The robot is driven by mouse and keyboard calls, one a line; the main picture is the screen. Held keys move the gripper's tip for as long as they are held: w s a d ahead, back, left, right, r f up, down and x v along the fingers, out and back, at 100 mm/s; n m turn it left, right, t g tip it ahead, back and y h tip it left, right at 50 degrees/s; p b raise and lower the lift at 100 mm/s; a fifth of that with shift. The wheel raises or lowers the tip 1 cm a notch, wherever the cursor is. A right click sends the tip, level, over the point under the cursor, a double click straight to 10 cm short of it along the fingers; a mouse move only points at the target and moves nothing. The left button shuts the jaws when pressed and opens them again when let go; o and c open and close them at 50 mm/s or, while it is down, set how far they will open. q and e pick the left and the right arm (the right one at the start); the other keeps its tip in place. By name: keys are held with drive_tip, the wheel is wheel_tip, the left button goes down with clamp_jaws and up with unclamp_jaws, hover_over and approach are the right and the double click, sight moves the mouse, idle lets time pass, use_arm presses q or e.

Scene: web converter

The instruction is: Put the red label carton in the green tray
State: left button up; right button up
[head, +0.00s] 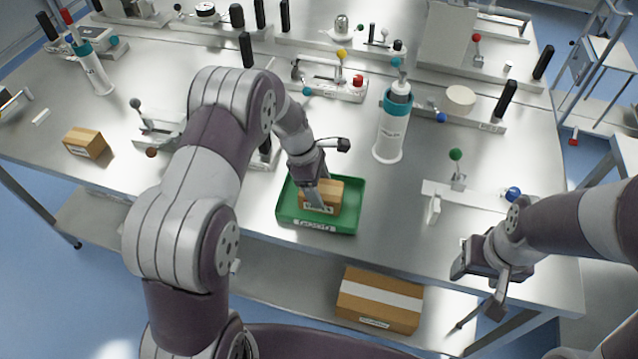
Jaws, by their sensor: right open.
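A small brown carton (333,194) sits inside the green tray (352,222) near the front edge of the table. A pale label shows on its front, but I cannot make out any red. My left gripper (318,201) reaches down into the tray with a finger against or just over the carton. Its other finger is hidden, so I cannot tell whether it grips. A second small brown carton (85,143) stands at the left of the table. My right gripper (480,284) is open and empty, in front of the table's right front edge.
A white bottle with a teal collar (391,130) stands behind the tray to the right. A fixture with a green knob (455,155) is further right. Clamps and black-handled rails line the back. A larger box (379,300) is below the table edge. Bare tabletop lies right of the tray.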

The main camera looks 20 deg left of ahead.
use_arm(q)
drive_tip(key=shift+o, duration=1.2)
drive_tip(key=shift+r, duration=0.1)
drive_tip(key=shift+w+a+r, duration=0.1)
drive_tip(key=shift+r, duration=0.2)
drive_tip(key=b+v, duration=0.1)
drive_tip(key=v, duration=0.7)
drive_tip(key=shift+a+r+b, duration=0.1)
drive_tip(key=shift+r+b, duration=0.1)
drive_tip(key=shift+b, duration=0.1)
drive_tip(key=s+a+r+m+t+y+p, duration=0.1)
drive_tip(key=s+r+m+y, duration=0.1)
drive_tip(key=s+m, duration=1.6)
drive_tip(key=shift+s+r+m+y+p, duration=0.3)
drive_tip(key=shift+s+r+y+p, duration=0.1)
drive_tip(key=shift+s+y, duration=0.3)
